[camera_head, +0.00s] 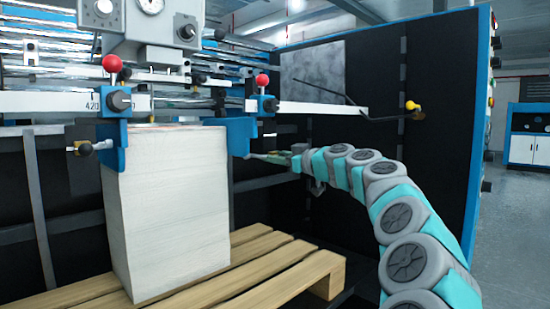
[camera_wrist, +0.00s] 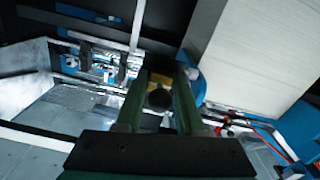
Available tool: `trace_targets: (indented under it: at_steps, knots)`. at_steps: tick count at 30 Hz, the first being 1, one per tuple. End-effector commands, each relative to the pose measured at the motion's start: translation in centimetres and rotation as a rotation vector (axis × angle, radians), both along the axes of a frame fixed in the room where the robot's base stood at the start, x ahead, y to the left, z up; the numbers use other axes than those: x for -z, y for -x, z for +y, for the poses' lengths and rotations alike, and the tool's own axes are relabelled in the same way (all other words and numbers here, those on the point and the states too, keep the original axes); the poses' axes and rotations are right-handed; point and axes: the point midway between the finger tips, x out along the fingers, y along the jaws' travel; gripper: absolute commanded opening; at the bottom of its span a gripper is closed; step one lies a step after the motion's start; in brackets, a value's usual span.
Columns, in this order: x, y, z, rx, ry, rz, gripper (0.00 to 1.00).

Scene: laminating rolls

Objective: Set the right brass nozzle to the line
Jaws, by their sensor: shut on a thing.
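The right blue side bracket (camera_head: 238,138) stands at the right edge of the white paper stack (camera_head: 165,200). My gripper (camera_head: 262,157) reaches in from the right, its fingers touching or close to this bracket's outer side. In the wrist view my gripper (camera_wrist: 165,75) is shut on the right brass nozzle (camera_wrist: 160,78), with a dark round knob (camera_wrist: 158,98) between the fingers. The nozzle is mostly hidden by the fingers in the head view. The left blue bracket (camera_head: 112,148) has a similar side stem with a black knob (camera_head: 85,149). I cannot make out the line.
A white scale bar (camera_head: 60,103) runs above the stack, with red-knobbed clamps (camera_head: 112,64) on it. A rod with a yellow knob (camera_head: 411,105) juts out above my arm. The stack stands on a wooden pallet (camera_head: 300,278). A dark panel (camera_head: 435,130) is behind my arm.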

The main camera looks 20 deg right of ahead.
Motion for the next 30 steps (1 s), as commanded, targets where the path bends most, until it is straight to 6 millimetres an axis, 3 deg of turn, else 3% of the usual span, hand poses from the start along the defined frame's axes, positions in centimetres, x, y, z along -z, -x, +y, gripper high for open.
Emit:
trace_targets:
  at_steps: [4,30]
  knots:
    - [0.04,0.0,0.03,-0.001,0.0,0.001,0.0]
    - [0.07,-0.01,0.05,-0.002,0.001,0.001,0.0]
